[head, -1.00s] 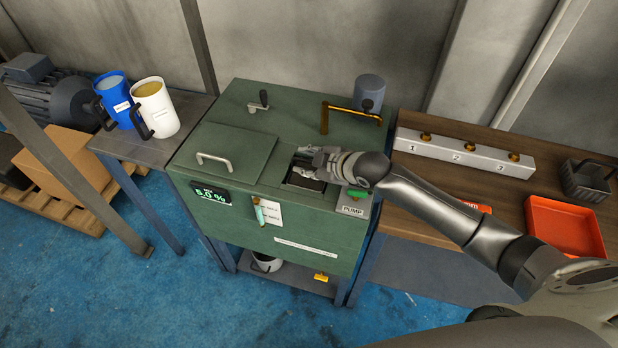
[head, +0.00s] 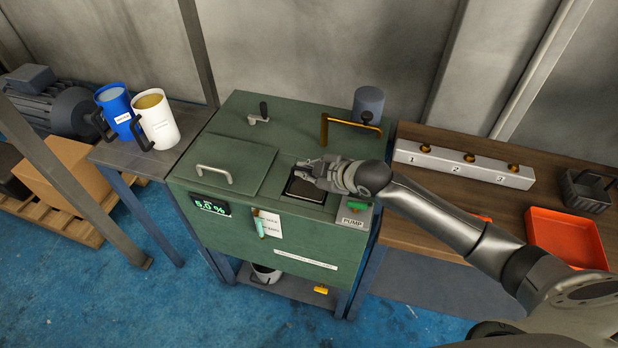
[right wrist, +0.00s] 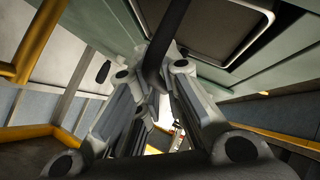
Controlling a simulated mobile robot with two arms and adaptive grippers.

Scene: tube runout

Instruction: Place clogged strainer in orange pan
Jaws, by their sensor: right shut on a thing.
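My right gripper (head: 308,175) is over the square hatch opening (head: 304,194) in the top of the green tank (head: 225,130). In the right wrist view the gripper (right wrist: 152,72) is shut on a dark bar (right wrist: 172,40), which looks like the handle of the clogged strainer. The strainer's body is not clearly visible; a dark square with a pale rim (right wrist: 205,25) shows behind the fingers. The orange pan (head: 565,238) lies on the wooden bench at the right and looks empty. My left gripper is not in view.
A dark basket (head: 585,190) stands behind the pan. A numbered grey block (head: 465,166) lies along the bench back. A brass pipe (head: 350,122) and a pump button (head: 356,206) are near my right gripper. Blue (head: 116,108) and white (head: 158,122) jugs stand at left.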

